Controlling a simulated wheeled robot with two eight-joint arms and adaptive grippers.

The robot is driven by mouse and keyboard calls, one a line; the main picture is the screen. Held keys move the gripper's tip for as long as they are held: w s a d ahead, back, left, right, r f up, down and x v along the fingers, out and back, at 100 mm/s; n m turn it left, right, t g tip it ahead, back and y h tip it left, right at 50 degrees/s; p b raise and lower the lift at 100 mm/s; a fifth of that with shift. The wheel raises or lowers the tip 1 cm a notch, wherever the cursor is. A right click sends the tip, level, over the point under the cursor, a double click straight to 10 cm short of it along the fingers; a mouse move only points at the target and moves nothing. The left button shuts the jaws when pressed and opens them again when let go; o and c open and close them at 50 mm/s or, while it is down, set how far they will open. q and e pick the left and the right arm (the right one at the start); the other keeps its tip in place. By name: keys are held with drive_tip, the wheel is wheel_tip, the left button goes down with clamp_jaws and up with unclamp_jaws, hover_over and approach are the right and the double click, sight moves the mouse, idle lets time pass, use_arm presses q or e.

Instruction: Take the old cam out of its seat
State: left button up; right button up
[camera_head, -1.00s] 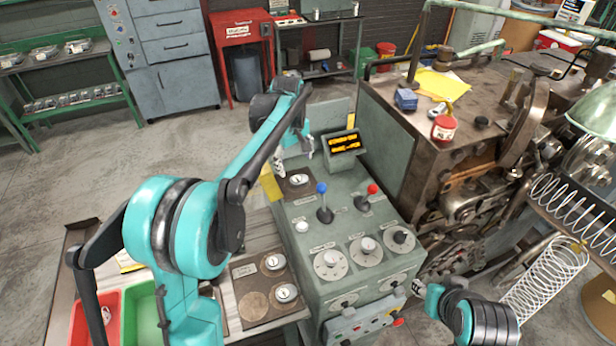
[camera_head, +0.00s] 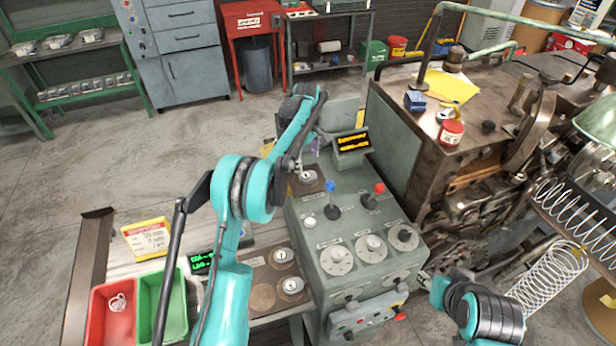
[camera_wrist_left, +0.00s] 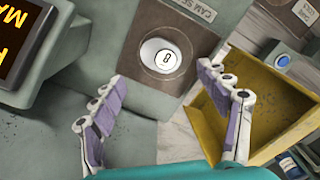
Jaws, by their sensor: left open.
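The old cam (camera_head: 307,177), a pale metal disc, sits in its seat, a round recess in a brown plate (camera_head: 318,187), at the far left of the grey console. The left wrist view shows the cam (camera_wrist_left: 163,57) marked with a dark numeral, beside a label reading "CAM SE…". My left gripper (camera_head: 306,158) is just above the cam; in the left wrist view its two purple-padded fingers (camera_wrist_left: 161,84) are wide apart, one toward each side of the cam, with nothing between them. My right gripper (camera_head: 424,282) is at the console's lower right; its fingers are too small to read.
A yellow open box (camera_wrist_left: 262,105) stands close by the seat. Two other cams (camera_head: 281,256) lie on a brown board. Red (camera_head: 97,320) and green (camera_head: 178,320) bins stand at lower left.

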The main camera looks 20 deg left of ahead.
sight(307, 174)
use_arm(q)
wheel_tip(307, 174, down, 6)
drive_tip(key=shift+s+r+b, duration=0.15)
drive_tip(key=shift+b, duration=0.15)
drive_tip(key=shift+c, duration=0.2)
drive_tip(key=c, duration=1.4)
